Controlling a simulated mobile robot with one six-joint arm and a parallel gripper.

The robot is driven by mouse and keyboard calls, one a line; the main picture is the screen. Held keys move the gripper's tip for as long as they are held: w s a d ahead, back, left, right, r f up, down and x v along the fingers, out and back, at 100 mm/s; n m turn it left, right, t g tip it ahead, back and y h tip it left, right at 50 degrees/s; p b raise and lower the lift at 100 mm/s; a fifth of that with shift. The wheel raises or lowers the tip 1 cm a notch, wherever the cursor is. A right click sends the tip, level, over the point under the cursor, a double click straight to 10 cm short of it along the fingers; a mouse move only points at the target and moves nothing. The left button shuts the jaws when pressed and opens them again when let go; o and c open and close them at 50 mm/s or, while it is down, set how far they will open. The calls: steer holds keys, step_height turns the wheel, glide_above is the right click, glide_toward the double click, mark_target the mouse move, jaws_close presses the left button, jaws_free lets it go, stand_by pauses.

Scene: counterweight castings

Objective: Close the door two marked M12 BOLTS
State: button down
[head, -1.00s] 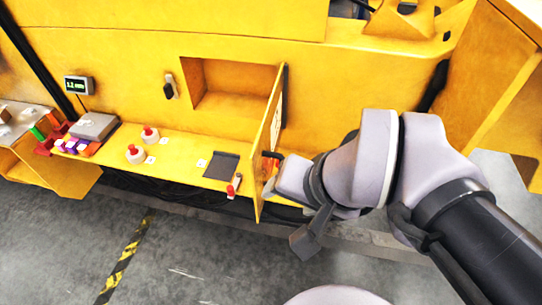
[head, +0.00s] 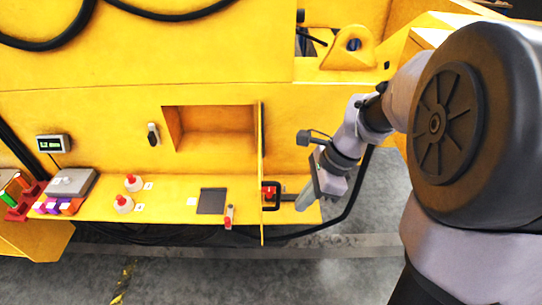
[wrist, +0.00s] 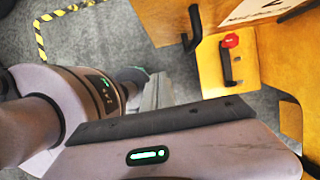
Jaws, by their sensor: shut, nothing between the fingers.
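The yellow door (head: 261,150) stands open, seen almost edge-on, sticking out from the right side of a recess (head: 215,128) in the yellow casting. A black handle (head: 279,196) projects from its right face. In the wrist view, a panel (wrist: 165,18) with a partly cut-off label and a black handle (wrist: 193,30) shows at the top; the label's full wording is not readable. My gripper (head: 299,204) is shut and empty, just right of the handle, seemingly apart from it. Its grey fingers (wrist: 158,90) also show in the wrist view.
A yellow ledge (head: 165,206) below the recess carries two red-topped pieces (head: 123,203), a dark mat (head: 211,201) and a small red-ended item (head: 229,215). Grey floor (head: 370,195) lies right.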

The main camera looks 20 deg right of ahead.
steer(key=w+a+f+b, duration=0.2)
steer(key=a+f+b, duration=0.1)
steer(key=a+f, duration=0.4)
steer(key=shift+f, duration=0.25)
